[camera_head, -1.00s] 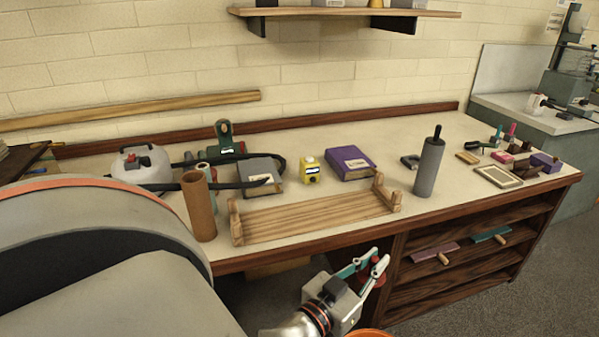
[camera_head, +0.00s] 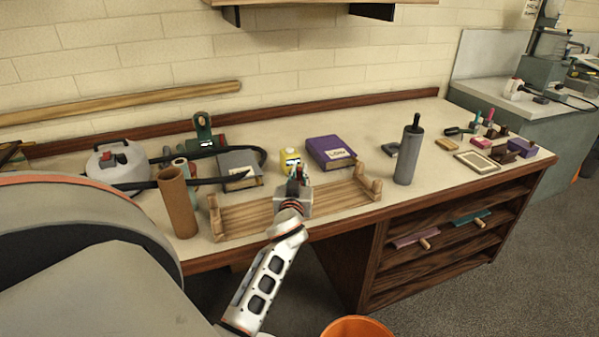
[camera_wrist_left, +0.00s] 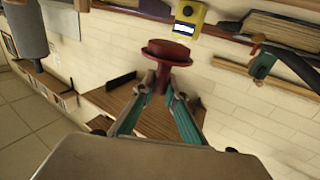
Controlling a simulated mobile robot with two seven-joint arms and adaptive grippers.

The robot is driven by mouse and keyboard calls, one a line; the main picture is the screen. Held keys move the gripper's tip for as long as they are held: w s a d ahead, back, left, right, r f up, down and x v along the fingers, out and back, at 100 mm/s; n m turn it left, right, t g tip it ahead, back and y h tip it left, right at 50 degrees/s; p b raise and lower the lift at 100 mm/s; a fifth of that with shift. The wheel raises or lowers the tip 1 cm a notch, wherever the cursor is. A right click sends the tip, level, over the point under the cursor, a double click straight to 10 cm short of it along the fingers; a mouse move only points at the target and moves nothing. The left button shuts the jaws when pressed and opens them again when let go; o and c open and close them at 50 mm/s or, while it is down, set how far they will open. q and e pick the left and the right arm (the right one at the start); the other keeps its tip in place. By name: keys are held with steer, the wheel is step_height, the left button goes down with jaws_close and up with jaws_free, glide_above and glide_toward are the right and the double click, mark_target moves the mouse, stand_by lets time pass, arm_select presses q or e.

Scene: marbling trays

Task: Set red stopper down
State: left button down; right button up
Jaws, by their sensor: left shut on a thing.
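The red stopper (camera_wrist_left: 168,55) shows in the left wrist view, with a wide round flange and a narrower stem. My left gripper (camera_wrist_left: 160,98) is shut on its stem. The gripper hides most of the stopper there. I cannot tell whether the stopper touches anything. My right gripper is not in view.
A cardboard tube (camera_head: 177,202) stands left and a grey roller (camera_head: 408,155) right. An orange bucket (camera_head: 357,328) is below.

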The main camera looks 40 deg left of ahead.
arm_select(q)
step_height(320, 180, down, 6)
steer(key=b, duration=0.4)
steer(key=shift+r, duration=0.25)
steer(key=shift+f+b, duration=0.5)
steer(key=shift+f, duration=0.1)
steer(key=shift+f, duration=0.1)
steer(key=shift+f+b, duration=0.25)
steer(key=shift+b, duration=0.1)
